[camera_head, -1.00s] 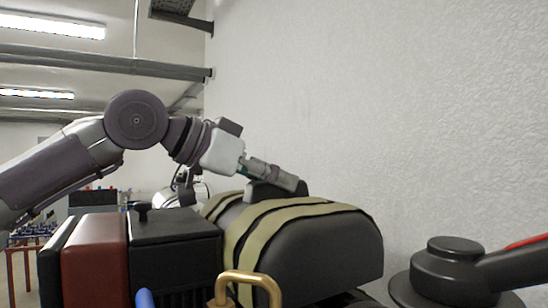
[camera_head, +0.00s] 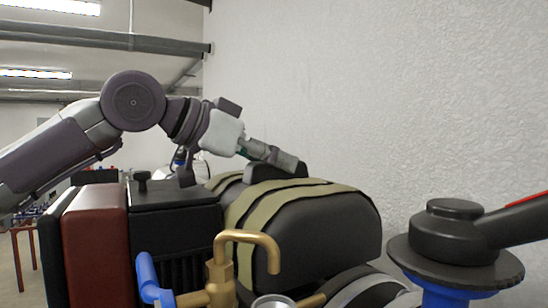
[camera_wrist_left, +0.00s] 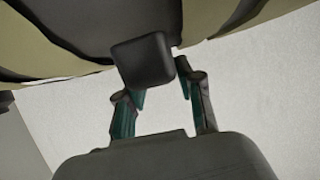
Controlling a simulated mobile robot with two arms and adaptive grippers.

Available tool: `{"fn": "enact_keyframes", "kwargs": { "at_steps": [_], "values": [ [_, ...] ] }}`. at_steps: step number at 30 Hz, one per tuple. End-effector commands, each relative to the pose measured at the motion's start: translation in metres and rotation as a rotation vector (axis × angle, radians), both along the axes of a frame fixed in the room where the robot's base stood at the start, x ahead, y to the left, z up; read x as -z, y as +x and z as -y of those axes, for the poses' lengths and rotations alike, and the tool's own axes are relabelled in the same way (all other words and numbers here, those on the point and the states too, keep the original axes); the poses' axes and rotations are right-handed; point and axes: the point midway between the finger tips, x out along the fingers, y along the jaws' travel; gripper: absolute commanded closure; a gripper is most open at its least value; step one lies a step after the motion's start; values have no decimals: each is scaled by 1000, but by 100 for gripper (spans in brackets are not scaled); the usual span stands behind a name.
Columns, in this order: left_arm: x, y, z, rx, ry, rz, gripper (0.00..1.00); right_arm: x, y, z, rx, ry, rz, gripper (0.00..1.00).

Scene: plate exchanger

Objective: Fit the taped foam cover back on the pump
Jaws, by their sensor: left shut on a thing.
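The foam cover (camera_head: 325,232) is a dark grey rounded shell with beige tape bands across it, right of centre in the head view. A black block-like grip (camera_head: 276,171) stands on its top. My left gripper (camera_head: 283,159) reaches over from the left and is shut at this black grip. In the left wrist view, its two fingers (camera_wrist_left: 157,92) flank the black grip (camera_wrist_left: 143,62), and the taped cover (camera_wrist_left: 85,25) fills the top. The pump is mostly hidden under and behind the cover; I cannot tell whether the cover is seated. My right gripper is not in view.
A black and dark red machine block (camera_head: 95,245) stands left of the cover. A brass tap (camera_head: 245,240) and a blue handle (camera_head: 147,275) are in front. A black valve head (camera_head: 455,225) with a lever is at right. A white wall (camera_head: 400,90) rises behind.

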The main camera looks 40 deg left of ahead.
Motion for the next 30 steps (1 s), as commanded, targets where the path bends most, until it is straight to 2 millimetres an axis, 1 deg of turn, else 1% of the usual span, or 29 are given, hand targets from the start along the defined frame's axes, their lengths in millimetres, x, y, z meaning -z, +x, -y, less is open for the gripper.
{"fn": "enact_keyframes", "kwargs": {
  "at_steps": [3,4,9,15,16,21,22,30],
  "values": [
    [-1,0,0,0,-1,2,100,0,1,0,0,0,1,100],
    [-1,0,0,0,-1,2,62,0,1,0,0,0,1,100],
    [-1,0,0,0,-1,2,34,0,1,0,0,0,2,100],
    [-1,0,0,0,0,1,34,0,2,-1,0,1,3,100],
    [0,0,0,0,0,-1,32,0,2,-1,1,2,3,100],
    [0,0,0,0,0,-1,4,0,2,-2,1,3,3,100],
    [0,0,0,0,0,-1,0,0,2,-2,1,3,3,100],
    [0,0,0,0,0,0,0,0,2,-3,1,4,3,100]
  ]
}}
